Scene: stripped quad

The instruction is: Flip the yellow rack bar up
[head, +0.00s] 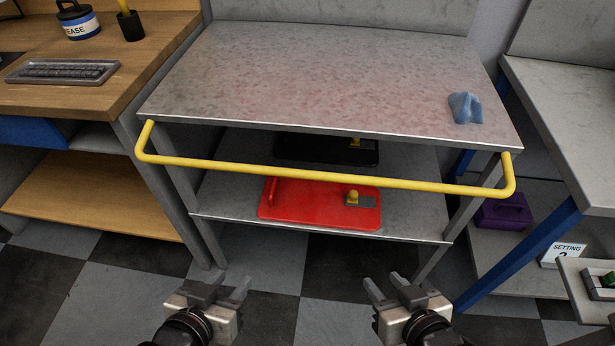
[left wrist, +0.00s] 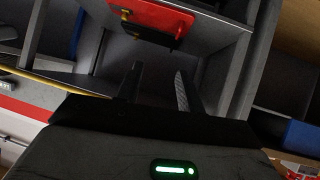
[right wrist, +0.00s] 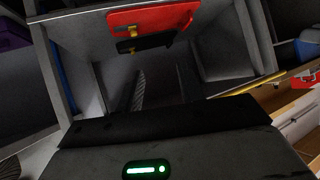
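The yellow rack bar (head: 330,172) is a U-shaped rail across the front of the grey metal rack (head: 310,70). Its ends meet the rack near the top shelf's front corners, and its long part hangs slightly below the shelf edge. My left gripper (head: 228,285) is open and empty, low in front of the rack and below the bar. My right gripper (head: 387,284) is open and empty at about the same height, further right. Neither touches the bar. Part of the bar shows in the left wrist view (left wrist: 50,84) and in the right wrist view (right wrist: 258,83).
A blue cloth-like item (head: 465,107) lies on the top shelf. A wooden desk (head: 150,55) stands left, a grey bench (head: 570,120) right. Checkered floor lies open in front.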

